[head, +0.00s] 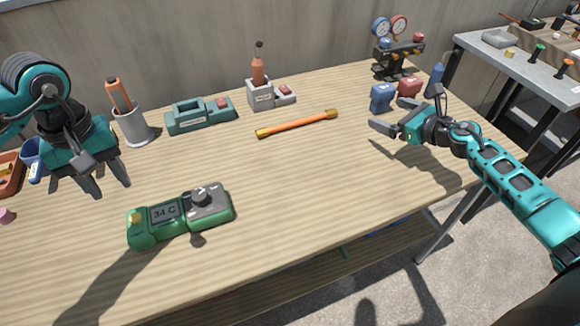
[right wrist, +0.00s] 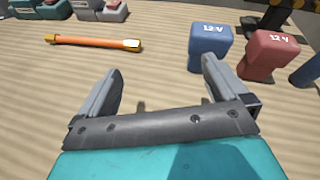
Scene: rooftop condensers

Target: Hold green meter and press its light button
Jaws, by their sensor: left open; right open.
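The green meter (head: 181,228) lies on the workbench at the front left in the head view, its display reading "34 C". My left gripper (head: 109,187) is open and empty, pointing down above the bench, up and to the left of the meter. My right gripper (head: 405,102) is open and empty at the bench's right side, far from the meter. Its two fingers also show in the right wrist view (right wrist: 158,80), with bare wood between them.
Blue (head: 382,97) and red (head: 409,87) 12 V batteries stand close to my right gripper. An orange bar (head: 297,123) lies mid-bench. A grey cup (head: 132,128), a teal cradle (head: 200,119), a bottle holder (head: 261,95) and a gauge set (head: 397,55) line the back. The front middle is clear.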

